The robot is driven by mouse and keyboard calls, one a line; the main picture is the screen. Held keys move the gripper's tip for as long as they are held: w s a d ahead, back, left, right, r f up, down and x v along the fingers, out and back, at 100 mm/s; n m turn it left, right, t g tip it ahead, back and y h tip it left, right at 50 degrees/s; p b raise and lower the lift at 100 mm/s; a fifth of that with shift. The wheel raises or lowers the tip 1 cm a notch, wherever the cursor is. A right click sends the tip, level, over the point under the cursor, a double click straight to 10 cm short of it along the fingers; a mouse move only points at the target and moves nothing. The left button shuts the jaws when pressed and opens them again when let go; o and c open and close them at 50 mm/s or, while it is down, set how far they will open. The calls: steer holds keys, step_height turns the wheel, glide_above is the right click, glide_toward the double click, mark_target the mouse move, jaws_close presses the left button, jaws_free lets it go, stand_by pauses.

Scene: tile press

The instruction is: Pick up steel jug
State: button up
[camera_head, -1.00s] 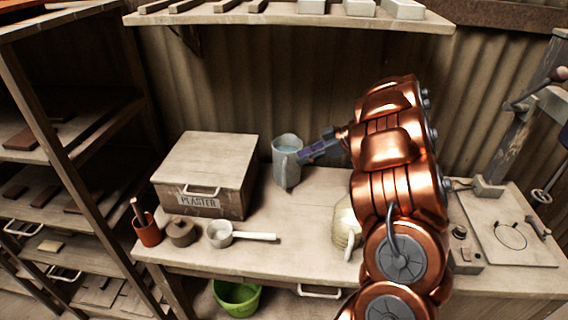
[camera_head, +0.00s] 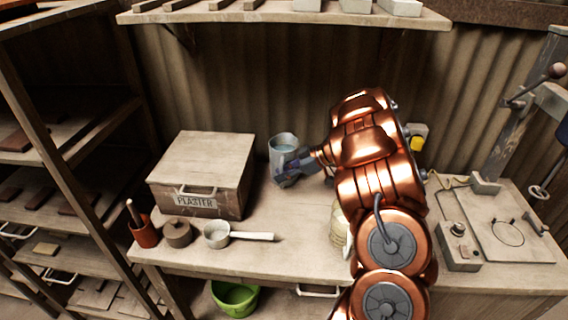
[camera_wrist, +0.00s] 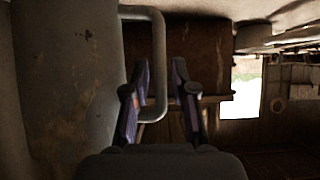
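The steel jug (camera_head: 281,143) is a grey metal cylinder with pale blue contents, standing upright at the back of the workbench, right of the plaster box. In the wrist view its worn grey side (camera_wrist: 70,80) fills the left, and its handle (camera_wrist: 159,55) loops out to the right. My gripper (camera_wrist: 161,66) is open, with a dark finger on each side of the handle's long bar in that view. No grip on the handle is visible. In the head view my gripper (camera_head: 283,172) overlaps the jug's lower front and hides part of it.
The wooden plaster box (camera_head: 205,160) stands close left of the jug. A pale ribbed object (camera_head: 338,230) is partly behind my arm. The bench front centre is clear.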

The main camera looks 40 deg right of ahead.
steer(key=shift+w+a+f, duration=0.25)
jaws_close()
stand_by(0.5)
